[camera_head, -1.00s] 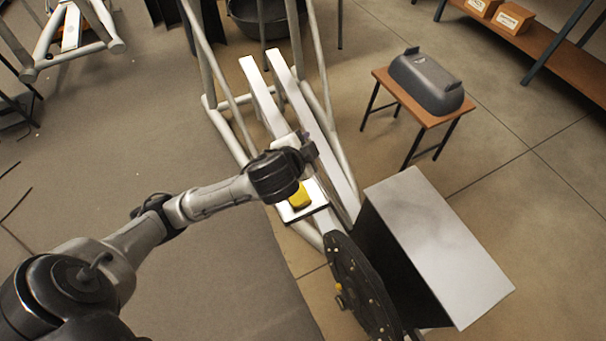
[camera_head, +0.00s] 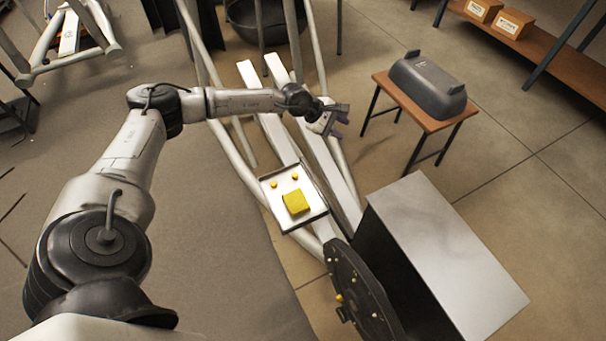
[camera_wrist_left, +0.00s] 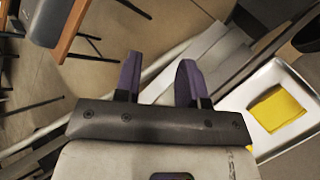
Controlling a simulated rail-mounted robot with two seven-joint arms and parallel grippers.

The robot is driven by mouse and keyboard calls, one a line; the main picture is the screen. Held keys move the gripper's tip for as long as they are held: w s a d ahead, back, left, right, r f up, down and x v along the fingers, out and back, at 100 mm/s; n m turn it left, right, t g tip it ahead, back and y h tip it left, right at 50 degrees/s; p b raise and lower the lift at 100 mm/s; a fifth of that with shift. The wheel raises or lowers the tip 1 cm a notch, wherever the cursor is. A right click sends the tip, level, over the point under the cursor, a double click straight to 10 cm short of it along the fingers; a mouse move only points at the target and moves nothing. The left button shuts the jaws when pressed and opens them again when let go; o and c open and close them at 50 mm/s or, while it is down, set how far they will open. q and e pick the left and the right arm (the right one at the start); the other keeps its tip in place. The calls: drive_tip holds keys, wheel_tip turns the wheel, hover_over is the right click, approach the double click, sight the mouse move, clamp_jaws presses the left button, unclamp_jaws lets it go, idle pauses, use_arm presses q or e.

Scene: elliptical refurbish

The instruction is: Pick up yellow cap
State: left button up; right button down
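A white tray (camera_head: 309,213) with a dark rim rests on the frame's rails. A yellow square piece (camera_head: 297,202) and two small yellow knobs, one at left (camera_head: 273,184) and one at right (camera_head: 295,177), sit on it; I cannot tell which is the yellow cap. My left gripper (camera_head: 343,120) is beyond the tray and to its right, above the rails. In the left wrist view its two purple-lined fingers (camera_wrist_left: 157,80) stand apart with nothing between them. The yellow square piece (camera_wrist_left: 276,109) shows there at the right, in the tray. My right gripper is out of view.
A black disc (camera_head: 358,290) with small yellow fittings and a grey-topped box (camera_head: 440,245) stand in front of the tray. A small wooden table (camera_head: 421,117) holds a dark grey shell (camera_head: 428,85) at right. Pale rails (camera_head: 320,160) run beyond the tray.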

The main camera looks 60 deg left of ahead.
use_arm(q)
drive_tip(key=s+a+f+m+g+y, duration=0.2)
drive_tip(key=s+a+f+m+g, duration=0.1)
drive_tip(key=s+f+m+g, duration=0.15)
drive_tip(key=m+g+y, duration=0.2)
drive_tip(key=m+g, duration=0.3)
drive_tip(key=m, duration=0.4)
approach(295, 174)
drive_tip(key=f+b, duration=0.3)
drive_tip(key=shift+s+d+f+b, duration=0.2)
drive_tip(key=shift+s+f+b, duration=0.1)
drive_tip(key=shift+f+b, duration=0.1)
wheel_tip(295, 174, down, 5)
drive_tip(key=b, duration=0.3)
drive_tip(key=shift+s+d+f, duration=0.1)
drive_tip(key=shift+s, duration=0.05)
drive_tip(key=shift+c, duration=0.4)
drive_tip(key=shift+c, duration=0.7)
clamp_jaws()
